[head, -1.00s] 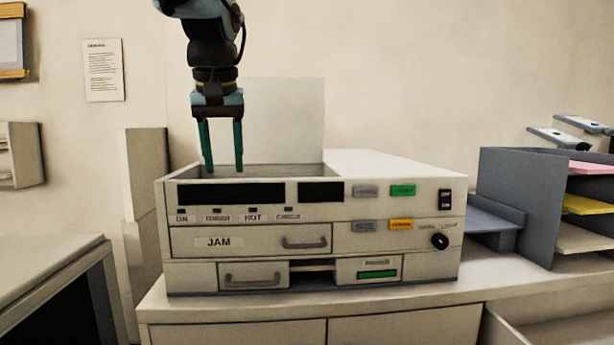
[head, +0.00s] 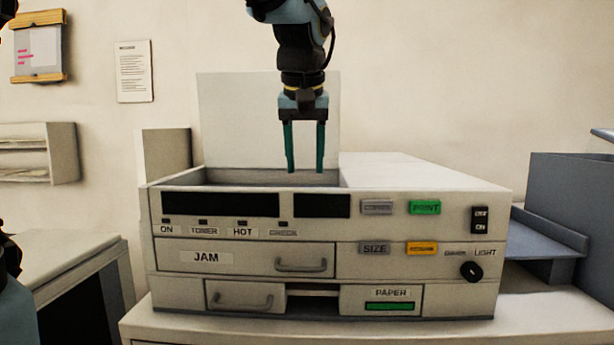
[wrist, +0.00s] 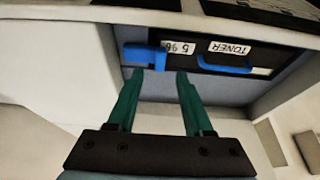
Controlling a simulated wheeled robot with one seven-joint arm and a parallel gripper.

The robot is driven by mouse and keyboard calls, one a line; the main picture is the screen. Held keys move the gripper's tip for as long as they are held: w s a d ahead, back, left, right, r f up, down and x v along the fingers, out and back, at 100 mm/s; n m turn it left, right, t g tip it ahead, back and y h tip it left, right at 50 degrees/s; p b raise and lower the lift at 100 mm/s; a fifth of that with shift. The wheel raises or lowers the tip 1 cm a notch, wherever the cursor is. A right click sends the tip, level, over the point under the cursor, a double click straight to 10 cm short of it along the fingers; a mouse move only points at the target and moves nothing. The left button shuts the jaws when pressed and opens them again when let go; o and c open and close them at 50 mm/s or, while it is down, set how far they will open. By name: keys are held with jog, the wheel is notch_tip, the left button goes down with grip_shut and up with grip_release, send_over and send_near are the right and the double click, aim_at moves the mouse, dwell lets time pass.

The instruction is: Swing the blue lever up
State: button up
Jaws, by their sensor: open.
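The blue lever (wrist: 143,56) shows in the wrist view, inside the machine's open top bay, at the left end of a dark toner unit. My gripper (wrist: 160,76) is open and empty, fingers pointing into the bay. Its left fingertip appears just below the lever in the picture; I cannot tell whether they touch. In the head view my gripper (head: 305,168) hangs at the right part of the bay, in front of the raised white lid (head: 240,125). The lever is hidden there by the front wall of the machine (head: 420,290).
The toner unit carries a TONER label (wrist: 231,48) and a blue handle (wrist: 226,66), right of the lever. The bay's walls surround the fingers. A grey tray (head: 550,235) and a grey sorter (head: 570,200) stand to the right. The machine's right top is clear.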

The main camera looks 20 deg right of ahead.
jog(key=shift+x, duration=2.25)
grip_shut()
